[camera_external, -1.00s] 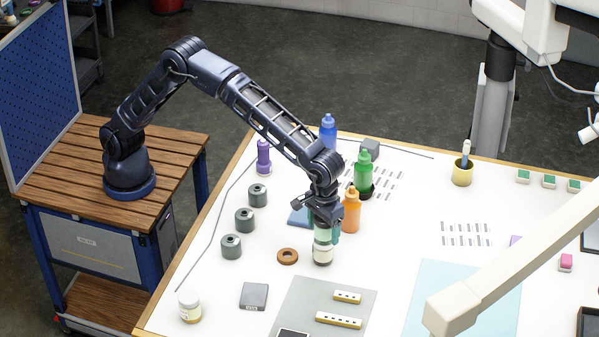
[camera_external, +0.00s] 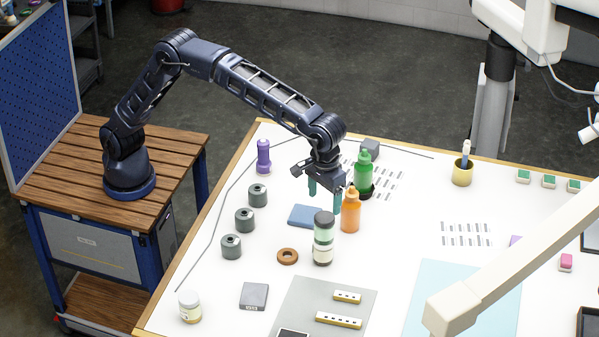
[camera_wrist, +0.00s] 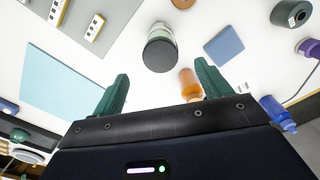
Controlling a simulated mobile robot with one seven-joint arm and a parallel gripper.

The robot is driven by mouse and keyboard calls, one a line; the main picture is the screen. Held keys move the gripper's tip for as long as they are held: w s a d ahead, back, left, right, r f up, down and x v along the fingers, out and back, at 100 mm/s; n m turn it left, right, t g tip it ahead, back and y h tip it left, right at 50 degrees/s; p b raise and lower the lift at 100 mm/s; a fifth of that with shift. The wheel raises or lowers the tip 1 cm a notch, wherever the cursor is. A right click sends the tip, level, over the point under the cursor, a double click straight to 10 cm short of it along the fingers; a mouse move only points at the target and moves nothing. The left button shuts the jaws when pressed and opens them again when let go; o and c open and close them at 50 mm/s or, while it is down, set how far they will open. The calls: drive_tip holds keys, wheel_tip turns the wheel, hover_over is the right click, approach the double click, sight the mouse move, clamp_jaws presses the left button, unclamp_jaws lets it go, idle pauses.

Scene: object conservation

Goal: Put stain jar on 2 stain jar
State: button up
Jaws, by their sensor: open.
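A stack of what look like two stain jars stands upright on the white table. The upper stain jar (camera_external: 323,232) has a dark lid and a pale green band. The lower stain jar (camera_external: 322,255) has a white band and is directly under it. In the wrist view the dark lid of the upper jar (camera_wrist: 160,54) faces me and hides much of the stack. My gripper (camera_external: 324,196) is open and empty, above and behind the stack, clear of it. Its two green fingers also show in the wrist view (camera_wrist: 162,76), with the jar beyond them.
An orange bottle (camera_external: 350,212) stands close to the right of my gripper, with a green bottle (camera_external: 364,175) behind. A blue block (camera_external: 303,215) and a brown ring (camera_external: 288,256) lie left of the stack. A white-lidded jar (camera_external: 190,307) stands at the front left.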

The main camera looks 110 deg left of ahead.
drive_tip(key=shift+r, duration=0.6)
drive_tip(key=s+a+r+m+t, duration=0.1)
drive_tip(key=s+a+r+m, duration=0.1)
drive_tip(key=s+a+r, duration=0.35)
drive_tip(key=s+a+r+m, duration=0.1)
drive_tip(key=s+a+r, duration=0.2)
drive_tip(key=s+a, duration=0.6)
drive_tip(key=s+a+r+m+t, duration=0.15)
drive_tip(key=s+a+r, duration=0.25)
drive_tip(key=s, duration=0.6)
drive_tip(key=s+a+f+m, duration=0.2)
drive_tip(key=s+a+f, duration=0.1)
drive_tip(key=s, duration=0.6)
drive_tip(key=s+a+f+m+t, duration=0.1)
drive_tip(key=s+f, duration=0.3)
drive_tip(key=s, duration=0.6)
drive_tip(key=s+a+f+m+t, duration=0.1)
drive_tip(key=s+a+f+m, duration=0.2)
drive_tip(key=s, duration=0.7)
drive_tip(key=shift+s+a+f+m, duration=0.25)
drive_tip(key=shift+a+m, duration=0.1)
drive_tip(key=shift+a, duration=0.5)
